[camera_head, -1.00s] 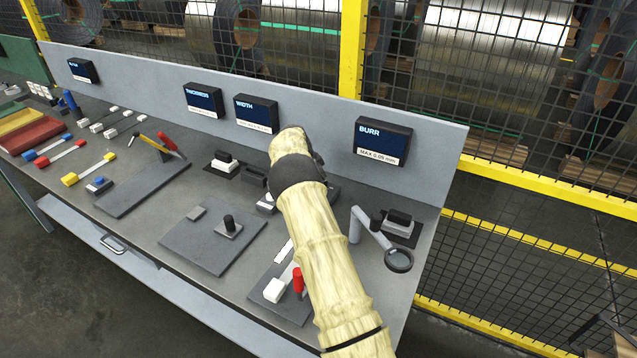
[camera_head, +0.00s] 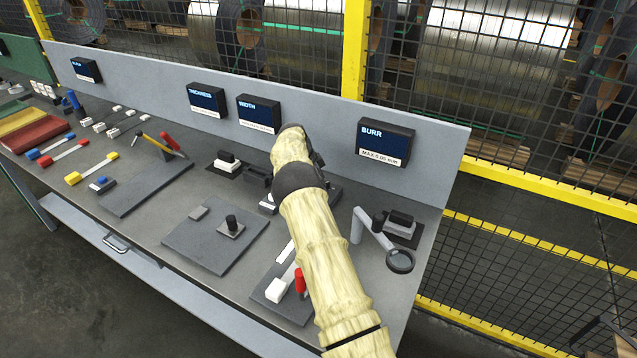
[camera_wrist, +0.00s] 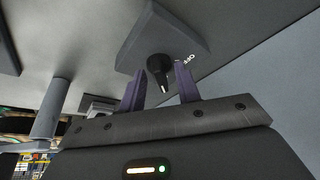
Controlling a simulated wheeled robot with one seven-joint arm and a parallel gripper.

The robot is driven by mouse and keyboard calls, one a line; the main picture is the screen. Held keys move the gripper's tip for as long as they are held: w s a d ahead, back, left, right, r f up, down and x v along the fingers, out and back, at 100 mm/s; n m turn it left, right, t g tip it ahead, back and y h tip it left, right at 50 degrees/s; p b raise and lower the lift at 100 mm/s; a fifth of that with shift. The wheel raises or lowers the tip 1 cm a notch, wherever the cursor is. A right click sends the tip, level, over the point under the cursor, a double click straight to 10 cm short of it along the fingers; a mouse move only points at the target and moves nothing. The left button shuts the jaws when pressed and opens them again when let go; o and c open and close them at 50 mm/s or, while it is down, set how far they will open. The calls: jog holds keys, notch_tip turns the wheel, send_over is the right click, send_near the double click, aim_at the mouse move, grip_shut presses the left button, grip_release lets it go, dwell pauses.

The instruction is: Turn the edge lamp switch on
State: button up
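In the wrist view, a black rotary switch knob (camera_wrist: 157,66) with a white pointer stands out from a grey housing (camera_wrist: 178,28). The lettering beside it appears to read OFF, and the pointer is towards the lower right. My gripper (camera_wrist: 160,70) has its two purple fingers apart, one on each side of the knob. I cannot tell whether either finger touches it. In the head view, my arm hides the gripper and the knob.
A grey post with a round-headed arm (camera_head: 400,261) stands right of my arm. A red-handled fixture (camera_head: 300,281) is close to its left. A BURR sign (camera_head: 385,142) is on the back panel. A flat plate with a black-knobbed block (camera_head: 231,223) lies farther left.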

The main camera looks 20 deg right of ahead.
jog(key=shift+d, duration=0.1)
jog(key=v, duration=1.7)
jog(key=shift+r, duration=0.15)
